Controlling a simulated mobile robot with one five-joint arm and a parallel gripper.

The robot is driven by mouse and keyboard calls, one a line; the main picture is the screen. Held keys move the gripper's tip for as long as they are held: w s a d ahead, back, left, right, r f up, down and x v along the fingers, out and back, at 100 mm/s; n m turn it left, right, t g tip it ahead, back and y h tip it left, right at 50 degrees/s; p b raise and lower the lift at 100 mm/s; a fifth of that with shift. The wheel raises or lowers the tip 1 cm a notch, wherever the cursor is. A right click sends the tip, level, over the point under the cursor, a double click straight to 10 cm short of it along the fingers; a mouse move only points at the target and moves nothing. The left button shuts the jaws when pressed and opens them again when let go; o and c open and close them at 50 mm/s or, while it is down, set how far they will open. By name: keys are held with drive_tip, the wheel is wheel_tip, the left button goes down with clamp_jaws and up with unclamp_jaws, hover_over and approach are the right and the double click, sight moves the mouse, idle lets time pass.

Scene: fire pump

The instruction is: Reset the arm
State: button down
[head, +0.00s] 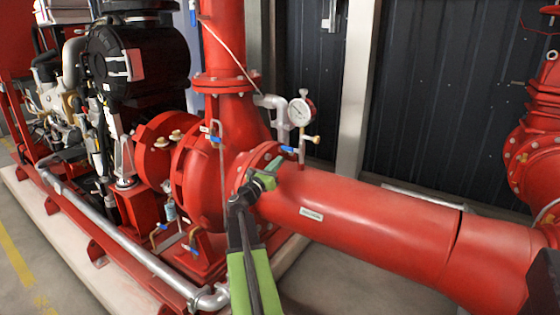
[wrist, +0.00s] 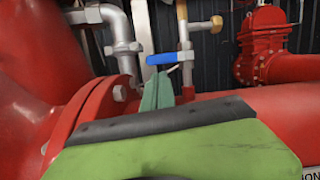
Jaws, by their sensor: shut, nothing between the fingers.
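My green and black arm reaches up from the bottom of the head view. My gripper (head: 276,165) is shut and empty, in front of the red pump flange where the large pipe begins. In the wrist view its shut fingertips (wrist: 161,76) point up, just below a small valve with a blue lever (wrist: 161,58). That blue lever also shows in the head view (head: 288,149), a little above and right of my gripper. I cannot tell whether the fingertips touch the valve.
The large red pipe (head: 360,215) runs right from the red pump casing (head: 205,185). A pressure gauge (head: 299,112) stands above the blue lever. A black engine part (head: 145,65) is at the left. A silver pipe (head: 125,245) runs low along the base, beside open floor (head: 25,265).

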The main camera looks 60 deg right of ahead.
drive_tip(key=b+v, duration=0.1)
drive_tip(key=v, duration=0.6)
drive_tip(key=shift+w, duration=0.3)
drive_tip(key=shift+r, duration=0.15)
